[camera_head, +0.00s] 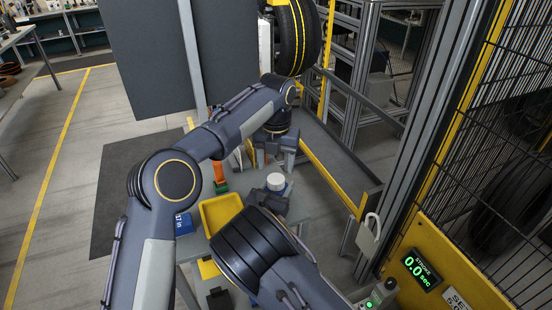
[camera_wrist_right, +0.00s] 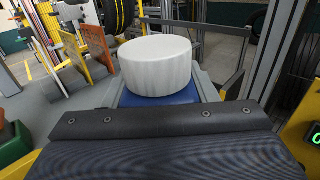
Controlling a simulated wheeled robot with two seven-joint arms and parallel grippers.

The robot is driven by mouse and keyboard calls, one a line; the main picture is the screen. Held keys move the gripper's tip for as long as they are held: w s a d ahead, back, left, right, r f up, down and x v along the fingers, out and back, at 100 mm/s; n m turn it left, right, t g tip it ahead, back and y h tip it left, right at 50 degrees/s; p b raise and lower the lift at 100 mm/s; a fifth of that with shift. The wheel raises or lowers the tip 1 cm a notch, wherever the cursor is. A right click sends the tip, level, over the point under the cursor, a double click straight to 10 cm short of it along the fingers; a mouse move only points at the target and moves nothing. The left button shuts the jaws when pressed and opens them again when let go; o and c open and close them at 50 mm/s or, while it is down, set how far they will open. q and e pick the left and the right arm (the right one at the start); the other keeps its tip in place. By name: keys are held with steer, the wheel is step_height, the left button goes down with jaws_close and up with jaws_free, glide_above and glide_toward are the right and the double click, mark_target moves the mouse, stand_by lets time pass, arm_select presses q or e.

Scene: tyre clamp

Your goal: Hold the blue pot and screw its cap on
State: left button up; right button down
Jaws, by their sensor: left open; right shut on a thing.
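The blue pot (camera_wrist_right: 165,99) stands between the fingers of my right gripper (camera_wrist_right: 162,92), which is shut on it. The white cap (camera_wrist_right: 155,62) sits on top of the pot, looking level; I cannot tell how tightly it is seated. In the head view the cap (camera_head: 276,181) shows just beyond my right wrist, and the pot is mostly hidden by the gripper. My left gripper (camera_head: 274,160) is open and empty, pointing down beyond the cap and apart from it.
A yellow bin (camera_head: 213,214) and a blue box (camera_head: 183,224) are left of my right gripper. An orange and green item (camera_head: 219,174) stands behind the bin. A tyre (camera_head: 299,38) hangs at the back. A yellow panel (camera_head: 449,275) and mesh fence bound the right.

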arm_select(q)
steer(key=n, duration=0.9)
steer(key=shift+s+r+n, duration=0.1)
steer(key=shift+n, duration=0.3)
steer(key=n, duration=0.5)
steer(key=shift+r, duration=0.15)
steer(key=n, duration=0.5)
steer(key=shift+r+n, duration=0.15)
steer(key=shift+n, duration=0.15)
steer(key=n, duration=0.2)
steer(key=shift+r+n, duration=0.1)
steer(key=shift+n, duration=0.3)
steer(key=n, duration=0.5)
steer(key=shift+r, duration=0.2)
steer(key=n, duration=0.5)
steer(key=shift+r, duration=0.3)
steer(key=n, duration=0.5)
steer(key=shift+r, duration=0.25)
steer(key=shift+f, duration=0.1)
